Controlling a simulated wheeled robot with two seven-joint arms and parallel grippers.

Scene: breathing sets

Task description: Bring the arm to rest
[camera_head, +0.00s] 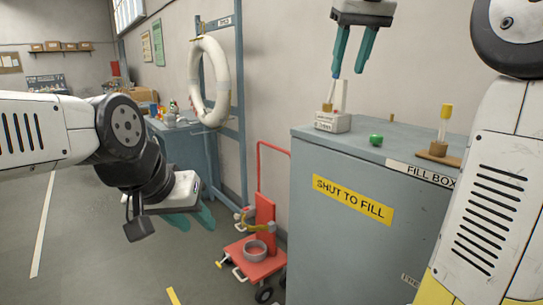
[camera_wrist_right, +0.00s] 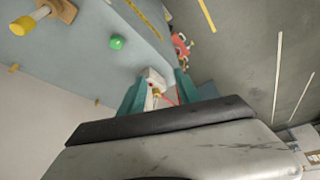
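My right gripper (camera_head: 347,72) hangs above the back left part of the fill box top (camera_head: 365,147). Its two teal fingers point down and stand apart, with nothing held between them. In the right wrist view, the gripper (camera_wrist_right: 160,78) also shows spread fingers.
A green knob (camera_head: 376,139) and a yellow-capped tube on a wooden base (camera_head: 439,150) are on the fill box. A red trolley (camera_head: 262,258) stands left of the box. A white hose ring (camera_head: 209,82) hangs on a blue frame. Open floor lies left.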

